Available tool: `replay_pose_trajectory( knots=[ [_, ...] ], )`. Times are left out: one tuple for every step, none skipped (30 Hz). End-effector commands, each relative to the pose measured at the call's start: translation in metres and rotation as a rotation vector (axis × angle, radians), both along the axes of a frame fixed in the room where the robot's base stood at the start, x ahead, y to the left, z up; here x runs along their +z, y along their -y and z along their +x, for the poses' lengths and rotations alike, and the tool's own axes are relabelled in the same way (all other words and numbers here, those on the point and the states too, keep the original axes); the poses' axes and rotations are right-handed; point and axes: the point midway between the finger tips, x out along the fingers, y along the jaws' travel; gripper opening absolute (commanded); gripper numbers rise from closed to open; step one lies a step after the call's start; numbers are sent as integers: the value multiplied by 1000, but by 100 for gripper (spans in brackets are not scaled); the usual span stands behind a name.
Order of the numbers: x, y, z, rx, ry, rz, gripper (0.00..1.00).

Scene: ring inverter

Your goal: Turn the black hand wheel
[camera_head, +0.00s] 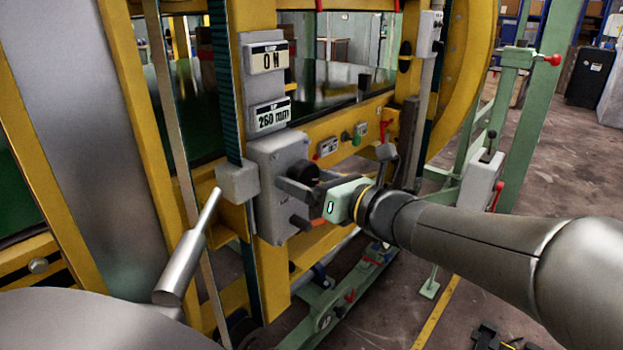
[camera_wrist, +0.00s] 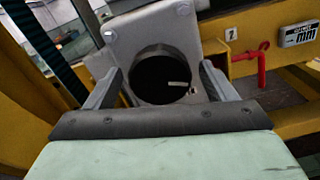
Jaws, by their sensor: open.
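The black hand wheel (camera_wrist: 158,76) is a round dark knob with a small white mark, set on a grey plate. In the head view, the wheel (camera_head: 304,171) sticks out from a grey box on the yellow frame and is partly hidden by my gripper. My gripper (camera_wrist: 160,70) is open, with one finger on each side of the wheel. In the head view, my gripper (camera_head: 299,184) reaches the wheel from the right. I cannot tell whether the fingers touch it.
A grey metal handle (camera_head: 190,250) stands at the left. A red handle (camera_wrist: 250,62) lies right of the fingers.

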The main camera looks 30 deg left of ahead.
Motion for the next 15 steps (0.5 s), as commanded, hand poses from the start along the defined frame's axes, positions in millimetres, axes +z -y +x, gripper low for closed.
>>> replay_pose_trajectory(
  knots=[
    [0,-2,0,0,0,0,78],
    [0,-2,0,0,0,0,78],
    [0,-3,0,-1,0,0,78],
    [0,-3,1,-1,0,0,78],
    [0,-3,1,-1,0,0,78],
    [0,-3,1,-1,0,0,78],
    [0,-3,1,-1,0,0,78],
    [0,-3,1,-1,0,0,78],
    [0,-3,1,-1,0,0,75],
    [0,-2,0,-1,0,0,66],
    [0,-2,0,-1,0,0,58],
    [0,-2,0,-1,0,0,47],
    [0,-2,0,0,0,0,39],
    [0,-2,0,0,0,0,33],
    [0,-2,0,-1,0,0,33]
  ],
)
